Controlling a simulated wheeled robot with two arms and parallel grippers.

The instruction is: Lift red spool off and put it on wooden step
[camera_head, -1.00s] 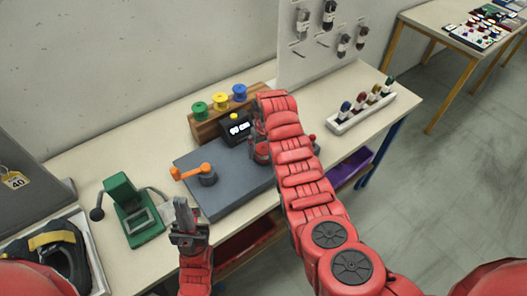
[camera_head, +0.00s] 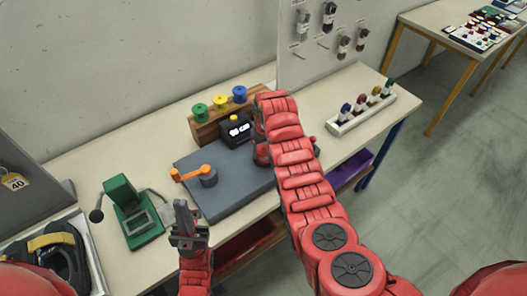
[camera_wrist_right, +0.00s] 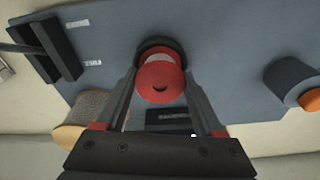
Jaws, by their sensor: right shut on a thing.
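The red spool (camera_wrist_right: 158,82) is seen from above in the right wrist view, between the two fingers of my right gripper (camera_wrist_right: 163,98), which is shut on it. A dark round base shows behind the spool, over the grey board; I cannot tell whether they touch. In the head view my right forearm hides most of this spot. The wooden step (camera_head: 204,132) stands at the back of the table, with a green, a yellow and a blue spool on it. My left gripper (camera_head: 183,212) is at the front edge of the table, empty, its opening unclear.
The grey board (camera_head: 226,187) carries an orange-handled crank (camera_head: 192,173). A black box (camera_head: 236,130) stands between board and step. A green device (camera_head: 130,210) is at the left and a white rack (camera_head: 360,115) at the right. A pegboard rises behind.

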